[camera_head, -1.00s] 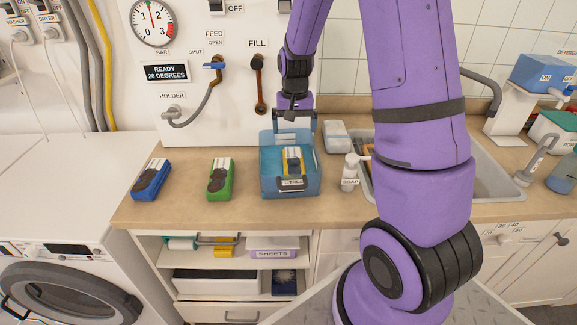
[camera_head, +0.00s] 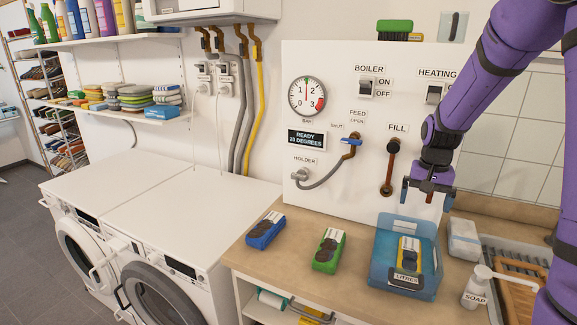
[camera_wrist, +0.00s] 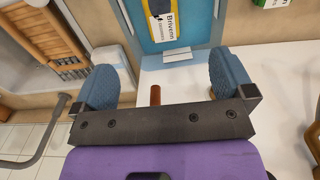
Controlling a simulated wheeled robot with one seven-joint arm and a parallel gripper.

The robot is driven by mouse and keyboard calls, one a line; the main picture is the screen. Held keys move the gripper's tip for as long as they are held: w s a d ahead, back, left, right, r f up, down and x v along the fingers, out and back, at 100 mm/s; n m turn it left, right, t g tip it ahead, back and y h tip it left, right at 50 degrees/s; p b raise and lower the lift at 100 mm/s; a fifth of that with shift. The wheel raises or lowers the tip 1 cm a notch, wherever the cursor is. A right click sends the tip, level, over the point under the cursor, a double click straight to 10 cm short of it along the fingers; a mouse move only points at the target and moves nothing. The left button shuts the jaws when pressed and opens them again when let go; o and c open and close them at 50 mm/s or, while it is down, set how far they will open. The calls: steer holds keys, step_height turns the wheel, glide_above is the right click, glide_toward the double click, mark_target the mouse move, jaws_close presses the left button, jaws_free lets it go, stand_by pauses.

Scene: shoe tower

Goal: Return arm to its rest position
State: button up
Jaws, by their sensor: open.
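My gripper (camera_head: 428,193) hangs at the end of my purple arm, in front of the white panel (camera_head: 330,75) and just right of the brown FILL lever. It is open, and nothing shows between its fingers. It is above the back of a blue tray (camera_head: 378,268) labelled LITRES, apart from it.
A blue-wrapped item (camera_head: 266,230) and a green one (camera_head: 329,250) lie on the counter left of the tray. A soap bottle (camera_head: 476,288) and a pale box (camera_head: 463,238) are right of it, by the sink. Pipes and the FILL lever (camera_head: 389,168) stick out from the panel.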

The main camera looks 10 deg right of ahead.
steer(key=s+a+r+n+t, duration=0.2)
steer(key=s+a+r, duration=0.3)
steer(key=s+r, duration=0.3)
steer(key=s+a+r+n+t, duration=0.2)
steer(key=s+a+r, duration=0.3)
steer(key=s+r, duration=0.3)
steer(key=s+a+r+n+t, duration=0.1)
steer(key=s+a+r+n, duration=0.1)
steer(key=s, duration=0.8)
steer(key=shift+a, duration=0.35)
stand_by(0.4)
